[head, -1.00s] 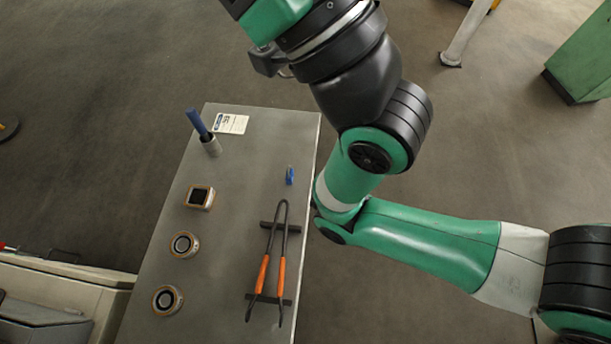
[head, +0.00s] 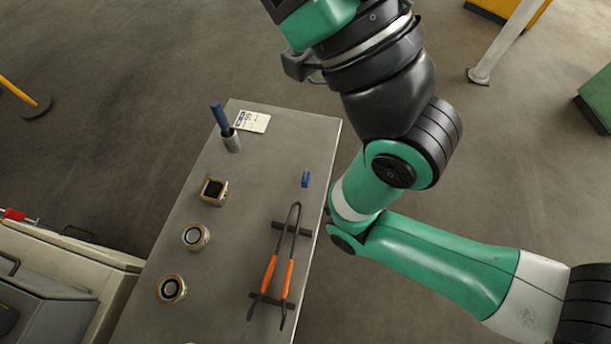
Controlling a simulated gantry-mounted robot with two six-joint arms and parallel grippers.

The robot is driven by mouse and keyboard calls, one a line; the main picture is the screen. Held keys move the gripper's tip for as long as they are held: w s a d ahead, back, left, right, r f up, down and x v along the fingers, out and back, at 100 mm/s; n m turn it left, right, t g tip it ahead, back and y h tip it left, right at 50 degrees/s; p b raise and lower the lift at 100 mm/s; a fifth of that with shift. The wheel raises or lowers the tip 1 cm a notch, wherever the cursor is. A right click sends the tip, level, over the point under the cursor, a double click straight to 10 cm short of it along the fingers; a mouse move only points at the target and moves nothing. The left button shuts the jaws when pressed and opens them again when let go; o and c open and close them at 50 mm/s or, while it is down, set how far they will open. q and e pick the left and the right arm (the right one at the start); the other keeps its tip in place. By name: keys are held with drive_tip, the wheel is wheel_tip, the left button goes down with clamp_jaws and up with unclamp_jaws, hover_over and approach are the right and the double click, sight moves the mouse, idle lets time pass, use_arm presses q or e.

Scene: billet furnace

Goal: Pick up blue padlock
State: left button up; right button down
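The small blue padlock (head: 305,179) lies on the grey table (head: 262,190), near its right edge and above the tongs. My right arm passes just to the right of the table, close to the padlock but apart from it in the picture. Its gripper is out of the frame past the top edge. My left gripper is not in view.
Orange-handled tongs (head: 279,265) rest on dark supports below the padlock. A square-topped part (head: 214,191) and two round parts (head: 195,236) (head: 172,288) line the table's left side.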

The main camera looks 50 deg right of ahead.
drive_tip(key=shift+c, duration=1.6)
unclamp_jaws()
